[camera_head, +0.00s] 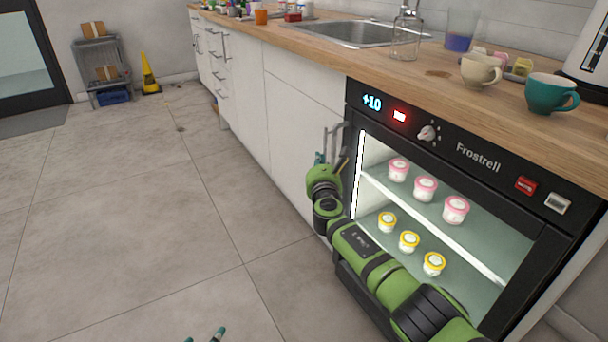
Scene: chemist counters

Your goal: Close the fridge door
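The fridge (480,158), labelled Frostrell, is built in under the wooden counter. Its display reads +10 and a red light shows beside it. Its black-framed glass door (532,275) seems slightly ajar at the left, where a bright strip shows; the exact gap is hard to tell. A metal handle (334,138) stands at the door's upper left. My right gripper (332,161) is just below and beside the handle, fingers apart; contact is unclear. My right arm hides the door's lower part. My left gripper (204,337) shows only two spread fingertips at the bottom edge.
Pink-lidded cups (425,187) and yellow-lidded cups (409,241) stand on the fridge shelves. A teal mug (550,94), a cream cup (480,70) and a glass bottle (406,38) stand on the counter (330,55). The tiled floor (130,220) at left is clear.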

